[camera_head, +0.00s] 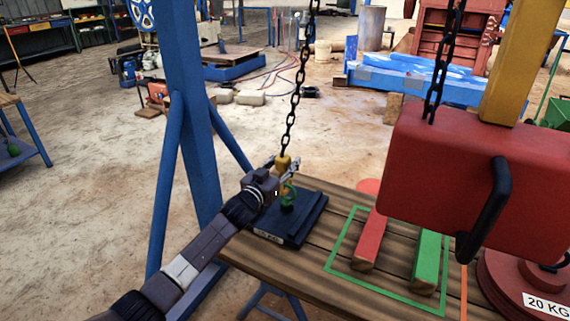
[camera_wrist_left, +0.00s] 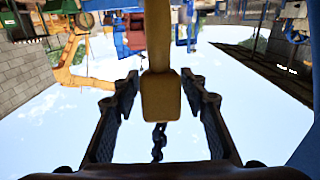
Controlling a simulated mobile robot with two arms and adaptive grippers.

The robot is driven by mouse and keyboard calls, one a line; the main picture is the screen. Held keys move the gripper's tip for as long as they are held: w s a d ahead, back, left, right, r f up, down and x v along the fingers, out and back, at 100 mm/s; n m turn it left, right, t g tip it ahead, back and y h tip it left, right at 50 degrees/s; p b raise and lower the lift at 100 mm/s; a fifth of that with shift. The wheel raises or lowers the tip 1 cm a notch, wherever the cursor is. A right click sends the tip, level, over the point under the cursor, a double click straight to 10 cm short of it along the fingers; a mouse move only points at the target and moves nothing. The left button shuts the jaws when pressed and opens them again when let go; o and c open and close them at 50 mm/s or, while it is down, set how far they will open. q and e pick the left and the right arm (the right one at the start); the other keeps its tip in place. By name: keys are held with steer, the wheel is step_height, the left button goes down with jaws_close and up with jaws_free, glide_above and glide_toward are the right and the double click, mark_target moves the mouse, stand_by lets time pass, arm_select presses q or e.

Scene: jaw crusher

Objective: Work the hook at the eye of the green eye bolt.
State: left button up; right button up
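The yellow hook (camera_head: 283,161) hangs on a dark chain (camera_head: 297,90) directly over the green eye bolt (camera_head: 289,191). The eye bolt stands on a dark weight block (camera_head: 305,222) on the wooden table. My left gripper (camera_head: 282,170) is around the hook's upper body, level with the space just above the eye. In the left wrist view the yellow hook (camera_wrist_left: 160,98) lies between two spread fingers, with background visible on both sides. The hook's tip is hidden, so I cannot tell whether it is through the eye. My right gripper is not in view.
A blue post (camera_head: 187,100) with braces stands left of the table (camera_head: 300,277). A red box (camera_head: 475,180) with a black handle hangs at the right. Red (camera_head: 370,240) and green (camera_head: 427,262) bars lie on the table, near a red round weight (camera_head: 515,290).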

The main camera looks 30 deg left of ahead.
arm_select(q)
steer(key=shift+o, duration=0.5)
steer(key=shift+f, duration=0.25)
steer(key=shift+s, duration=0.1)
steer(key=shift+s+a+f, duration=0.1)
steer(key=shift+s+f, duration=0.05)
steer(key=shift+s, duration=0.4)
steer(key=s, duration=1)
steer(key=shift+s+a+r, duration=0.15)
steer(key=shift+s+r, duration=0.05)
steer(key=shift+s, duration=0.2)
